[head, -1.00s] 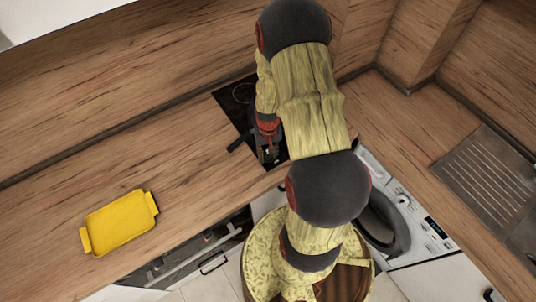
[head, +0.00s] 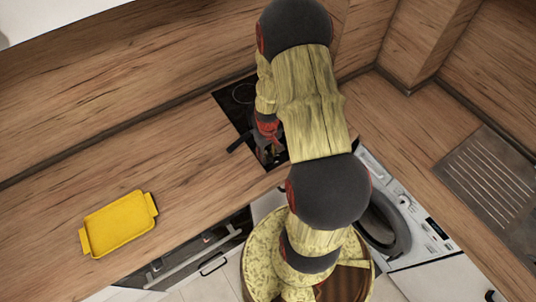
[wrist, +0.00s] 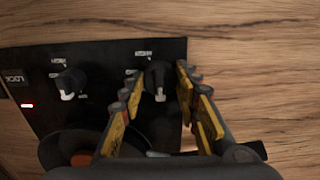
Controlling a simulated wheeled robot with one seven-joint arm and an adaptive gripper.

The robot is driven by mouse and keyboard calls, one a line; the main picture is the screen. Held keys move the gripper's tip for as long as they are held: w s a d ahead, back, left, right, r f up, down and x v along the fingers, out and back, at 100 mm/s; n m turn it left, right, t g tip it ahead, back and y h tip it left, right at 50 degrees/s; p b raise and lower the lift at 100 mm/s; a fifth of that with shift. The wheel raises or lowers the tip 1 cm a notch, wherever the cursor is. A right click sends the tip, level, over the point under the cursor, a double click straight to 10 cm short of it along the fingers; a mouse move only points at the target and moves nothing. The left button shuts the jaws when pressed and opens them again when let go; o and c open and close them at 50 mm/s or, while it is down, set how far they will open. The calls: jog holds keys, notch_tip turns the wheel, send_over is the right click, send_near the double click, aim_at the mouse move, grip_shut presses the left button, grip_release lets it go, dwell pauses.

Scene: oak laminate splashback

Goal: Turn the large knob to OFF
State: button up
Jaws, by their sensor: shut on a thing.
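In the wrist view, a dark knob (wrist: 157,76) with a white pointer stands on a black panel (wrist: 105,55). It is between the two fingers of my gripper (wrist: 158,88), which is shut on it. Its pointer faces down in the picture. Small labels surround the knob, too blurred to read surely. A second dark knob (wrist: 68,81) of similar look stands to the left, its pointer also down. In the head view, my gripper (head: 268,148) is over the front of the black hob (head: 232,104), and my arm hides part of it.
A dark rounded object (wrist: 75,150) lies close below the left knob in the wrist view. A black handle (head: 238,144) sticks out left of the hob. A yellow tray (head: 118,224) lies on the counter at left. A washing machine (head: 420,232) is at right.

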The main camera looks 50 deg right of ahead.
aim_at(268, 154)
jog(key=o, duration=1.2)
jog(key=shift+c, duration=0.2)
jog(key=shift+r, duration=0.1)
notch_tip(268, 154, up, 12)
jog(key=shift+a, duration=0.1)
